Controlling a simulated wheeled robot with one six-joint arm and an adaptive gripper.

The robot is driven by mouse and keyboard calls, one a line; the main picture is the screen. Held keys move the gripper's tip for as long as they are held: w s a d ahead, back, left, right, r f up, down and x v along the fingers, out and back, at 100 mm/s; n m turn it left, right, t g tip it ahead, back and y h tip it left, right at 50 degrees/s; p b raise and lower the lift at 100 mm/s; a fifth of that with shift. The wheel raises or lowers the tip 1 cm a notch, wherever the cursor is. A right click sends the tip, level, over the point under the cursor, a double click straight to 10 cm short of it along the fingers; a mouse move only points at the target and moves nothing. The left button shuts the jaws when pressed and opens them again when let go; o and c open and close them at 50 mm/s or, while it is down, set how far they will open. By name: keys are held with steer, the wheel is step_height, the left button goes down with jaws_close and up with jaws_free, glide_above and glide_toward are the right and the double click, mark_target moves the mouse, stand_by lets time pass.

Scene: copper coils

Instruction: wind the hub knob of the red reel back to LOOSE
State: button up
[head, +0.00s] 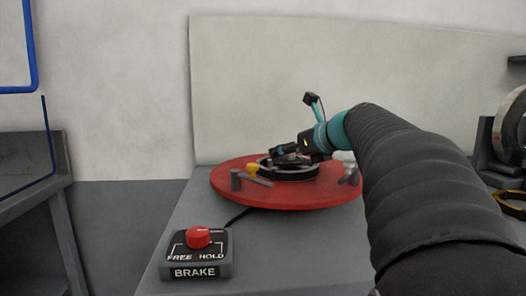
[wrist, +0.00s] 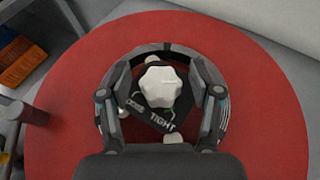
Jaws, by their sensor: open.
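The red reel (head: 322,197) lies flat on a grey bench and fills much of the wrist view (wrist: 262,110). The pale lobed hub knob (wrist: 160,86) is at its centre, on a black plate with the word TIGHT (wrist: 162,123) and a partly covered word to its left. My gripper (head: 285,156) is low over the hub. In the wrist view its two fingers (wrist: 160,78) stand apart on either side of the knob, with visible gaps. I cannot make out a pointer on the knob. In the head view my gripper hides the knob.
A brake box (head: 197,271) with a red knob (head: 198,238), marked FREE and HOLD, sits at the bench's front left. A grey clamp handle (head: 240,180) and a yellow piece (head: 252,169) are at the reel's left. A pale panel (head: 270,80) stands behind.

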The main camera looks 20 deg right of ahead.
steer(key=shift+w, duration=0.15)
steer(key=shift+c, duration=0.2)
steer(key=c, duration=1.1)
steer(key=shift+p, duration=0.3)
